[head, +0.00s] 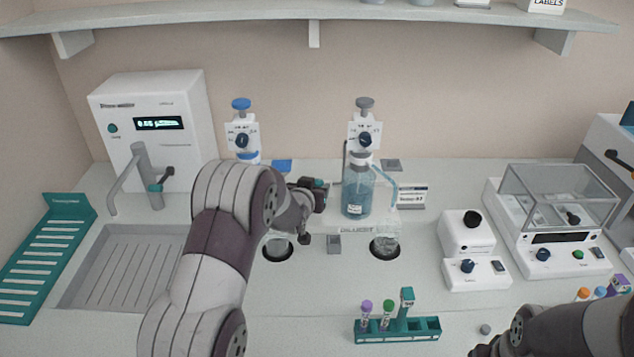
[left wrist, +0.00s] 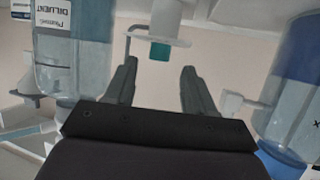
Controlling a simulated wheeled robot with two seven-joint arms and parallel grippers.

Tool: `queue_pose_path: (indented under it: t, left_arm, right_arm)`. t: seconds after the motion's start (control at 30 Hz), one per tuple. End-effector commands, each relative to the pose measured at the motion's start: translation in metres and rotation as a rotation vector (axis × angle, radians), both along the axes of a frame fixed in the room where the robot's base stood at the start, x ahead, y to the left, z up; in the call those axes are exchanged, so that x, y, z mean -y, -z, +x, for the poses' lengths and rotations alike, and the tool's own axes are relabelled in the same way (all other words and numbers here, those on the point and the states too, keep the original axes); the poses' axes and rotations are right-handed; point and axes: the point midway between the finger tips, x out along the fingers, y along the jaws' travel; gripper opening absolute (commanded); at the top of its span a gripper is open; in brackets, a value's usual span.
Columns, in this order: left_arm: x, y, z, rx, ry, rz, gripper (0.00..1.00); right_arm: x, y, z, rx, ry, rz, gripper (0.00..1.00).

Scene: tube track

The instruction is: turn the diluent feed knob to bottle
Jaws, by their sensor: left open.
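My left gripper (head: 314,210) is open and empty, left of the diluent bottle and below the knob, apart from both. In the left wrist view the gripper (left wrist: 158,72) points between the diluent bottle (left wrist: 75,45) and another bottle (left wrist: 290,95), with a white part with a teal end beyond the fingertips.
A second dispenser with a blue cap (head: 241,103) and its own knob (head: 242,140) stands to the left, its bottle mostly behind my left arm. A teal tube rack (head: 398,329) is in front. A small white device (head: 467,235) stands right. My right arm is at the lower right.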

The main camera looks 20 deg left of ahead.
Motion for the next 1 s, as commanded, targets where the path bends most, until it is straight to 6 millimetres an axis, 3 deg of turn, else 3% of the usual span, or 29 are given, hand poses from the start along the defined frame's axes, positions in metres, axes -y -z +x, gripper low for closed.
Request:
queue_pose_path:
  t: [0.23,0.6,0.77,1.0]
  left_arm:
    - [0.0,0.012,0.034,0.002,0.0,0.0,0.54]
    - [0.0,0.017,0.04,0.001,0.0,0.0,0.54]
    - [0.0,0.016,0.04,0.001,0.0,0.0,0.02]
    - [0.001,0.017,0.041,0.008,-0.028,0.002,0.0]
  right_arm:
    - [0.0,-0.008,0.0,0.0,0.0,0.0,0.43]
    - [0.0,-0.008,0.0,0.0,0.0,0.0,0.43]
    - [0.0,-0.008,0.0,0.0,0.0,0.0,0.43]
    - [0.0,-0.002,0.0,0.0,0.0,0.0,0.43]
